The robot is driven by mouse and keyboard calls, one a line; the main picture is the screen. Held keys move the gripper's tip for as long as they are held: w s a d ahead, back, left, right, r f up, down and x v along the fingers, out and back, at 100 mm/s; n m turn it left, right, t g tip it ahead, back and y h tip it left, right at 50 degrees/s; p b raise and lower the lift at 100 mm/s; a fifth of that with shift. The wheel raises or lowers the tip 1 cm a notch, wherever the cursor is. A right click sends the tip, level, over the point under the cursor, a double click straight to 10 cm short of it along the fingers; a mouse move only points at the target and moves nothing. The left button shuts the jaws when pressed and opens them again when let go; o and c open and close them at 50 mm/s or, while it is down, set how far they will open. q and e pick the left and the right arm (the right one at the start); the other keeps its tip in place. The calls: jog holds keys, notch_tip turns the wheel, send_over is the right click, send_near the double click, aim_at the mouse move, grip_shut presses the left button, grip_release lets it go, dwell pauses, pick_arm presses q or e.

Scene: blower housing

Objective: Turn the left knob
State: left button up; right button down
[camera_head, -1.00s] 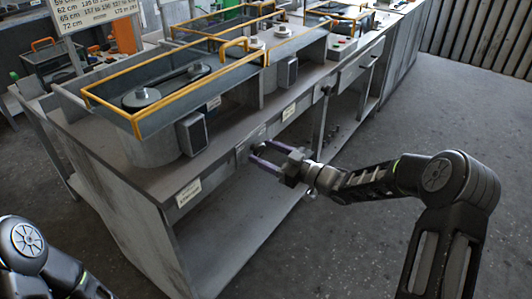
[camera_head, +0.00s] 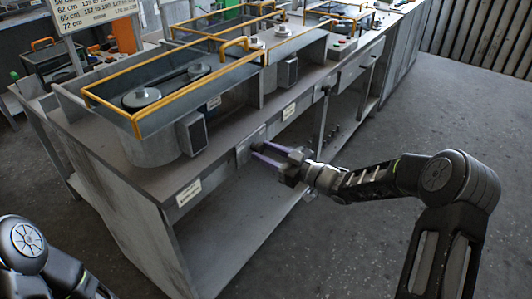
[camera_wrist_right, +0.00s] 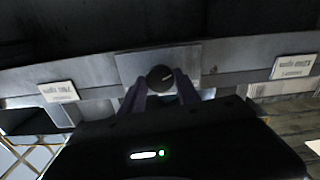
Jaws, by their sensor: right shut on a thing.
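The left knob is a small dark round knob on a grey plate on the front edge of the workbench. It shows in the right wrist view (camera_wrist_right: 160,78) with a light pointer mark on its face, and in the head view (camera_head: 258,147) at the tips of my right gripper. My right gripper (camera_head: 262,153) has its two purple fingers on either side of the knob, shut on it. In the right wrist view the fingers (camera_wrist_right: 160,88) flank the knob. Only part of my left arm shows at the lower left; its gripper is out of the frame.
The grey workbench (camera_head: 85,140) carries blower housings with yellow rails (camera_head: 165,108). White labels (camera_head: 189,193) are on its front edge. Open shelf space lies under the top. Bare floor (camera_head: 350,240) is free around my right arm.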

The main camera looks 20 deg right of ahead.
pick_arm(q)
jog(key=shift+f, duration=0.1)
pick_arm(e)
jog(key=shift+f+n+b, duration=0.15)
jog(key=shift+n+b, duration=0.25)
jog(key=shift+b, duration=0.3)
jog(key=n+b, duration=0.5)
jog(key=b, duration=0.2)
jog(key=n+b, duration=0.5)
jog(key=b, duration=0.2)
jog(key=shift+f+n, duration=0.2)
jog(key=shift+n, duration=0.2)
jog(key=n+b, duration=0.7)
jog(key=b, duration=0.1)
jog(key=shift+n, duration=0.4)
pick_arm(q)
notch_tip(320, 180, down, 26)
jog(key=w+a+b, duration=0.1)
jog(key=w+b, duration=0.1)
jog(key=shift+w+a+t, duration=0.25)
jog(key=shift+a+t, duration=0.05)
jog(key=shift+a, duration=0.05)
pick_arm(e)
jog(key=shift+r+n, duration=0.25)
jog(key=shift+n, duration=1.05)
jog(key=c, duration=0.9)
grip_release()
